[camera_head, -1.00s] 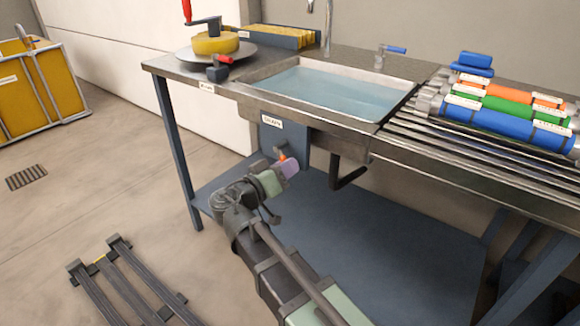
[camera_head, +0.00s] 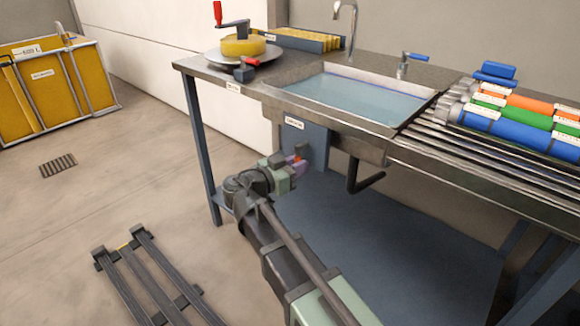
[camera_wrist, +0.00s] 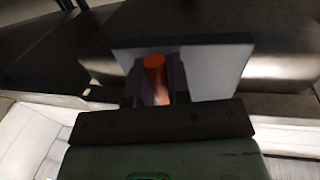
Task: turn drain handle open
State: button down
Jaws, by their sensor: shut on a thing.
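The drain handle shows in the wrist view as an orange-red grip (camera_wrist: 155,78) between the jaws of my gripper (camera_wrist: 156,88), which is shut on it. In the head view the orange handle (camera_head: 299,152) shows as a small patch at my gripper (camera_head: 300,163), in front of the blue-grey panel (camera_head: 317,143) under the sink. A white label (camera_head: 293,123) is on that panel above it. The sink basin (camera_head: 280,82) above holds bluish water (camera_head: 355,98). The valve body is mostly hidden behind my gripper.
A bent dark pipe (camera_head: 362,184) hangs under the bench to the right of my gripper. A table leg (camera_head: 201,150) stands to the left. A lower blue shelf (camera_head: 370,235) is bare. A dark rack (camera_head: 150,280) lies on the floor at lower left.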

jog(key=shift+w, duration=0.1)
jog(key=c, duration=1.1)
grip_release()
jog(key=v, duration=1.1)
jog(key=shift+d, duration=0.1)
